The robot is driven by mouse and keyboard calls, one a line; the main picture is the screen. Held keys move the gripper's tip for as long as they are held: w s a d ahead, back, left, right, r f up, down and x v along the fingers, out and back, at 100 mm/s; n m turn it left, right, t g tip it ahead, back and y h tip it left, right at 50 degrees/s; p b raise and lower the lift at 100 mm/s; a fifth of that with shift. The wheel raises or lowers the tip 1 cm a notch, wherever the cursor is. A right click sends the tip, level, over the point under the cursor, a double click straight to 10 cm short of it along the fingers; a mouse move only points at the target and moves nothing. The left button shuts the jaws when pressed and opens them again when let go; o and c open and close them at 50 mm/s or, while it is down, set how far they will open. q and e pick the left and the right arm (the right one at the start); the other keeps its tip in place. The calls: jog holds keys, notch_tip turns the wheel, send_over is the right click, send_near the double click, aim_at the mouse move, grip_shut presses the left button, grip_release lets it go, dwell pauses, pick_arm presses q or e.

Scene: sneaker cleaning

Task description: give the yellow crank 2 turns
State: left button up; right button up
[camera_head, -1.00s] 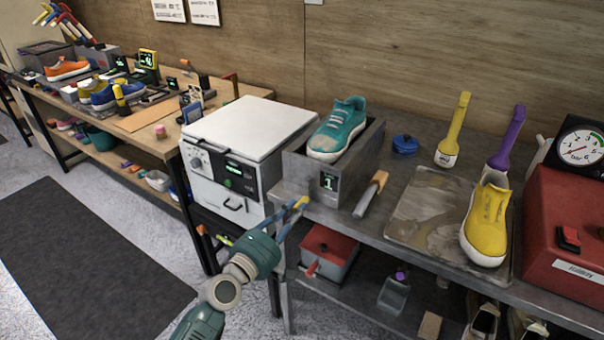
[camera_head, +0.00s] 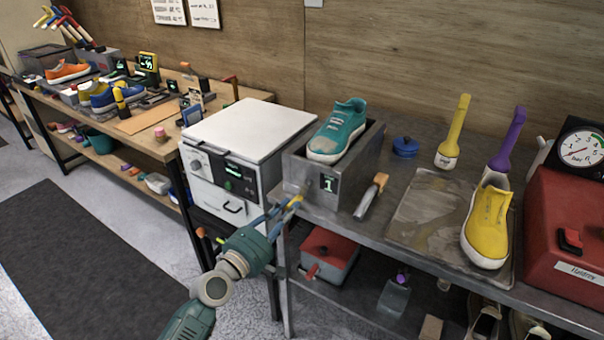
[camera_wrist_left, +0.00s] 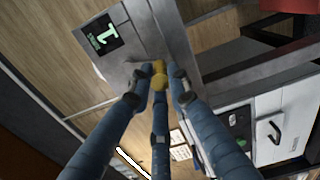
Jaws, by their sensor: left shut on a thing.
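The yellow crank (camera_wrist_left: 159,79) shows in the left wrist view, at the side of the grey metal box (camera_wrist_left: 138,58) with the lit "1" display. In the head view only a small yellow part of the crank (camera_head: 296,201) shows, below the grey box (camera_head: 300,172). My left gripper (camera_head: 288,206) has blue fingers and is shut on the crank. In the left wrist view its fingers (camera_wrist_left: 159,84) close around the yellow knob from several sides and partly hide it. The crank's link to the box is hard to make out. My right gripper is not in view.
A teal sneaker (camera_head: 338,131) sits in the grey box. A white machine (camera_head: 245,135) stands to its left. A wooden-handled tool (camera_head: 371,196) lies to the right, near a metal tray (camera_head: 425,222). A grey-and-red box (camera_head: 329,254) is on the shelf below.

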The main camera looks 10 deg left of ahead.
pick_arm(q)
jog(key=shift+w+a+r, duration=0.25)
jog(key=shift+a+r, duration=0.25)
jog(key=shift+a, duration=0.15)
jog(key=shift+r, duration=0.1)
jog(key=shift+w+a+r+p, duration=0.2)
jog(key=shift+a+r+p, duration=0.1)
jog(key=shift+a+r, duration=0.25)
jog(key=shift+w+a+r+p, duration=0.1)
jog(key=shift+a+r+p, duration=0.2)
jog(key=shift+r+p, duration=0.4)
jog(key=shift+r, duration=0.1)
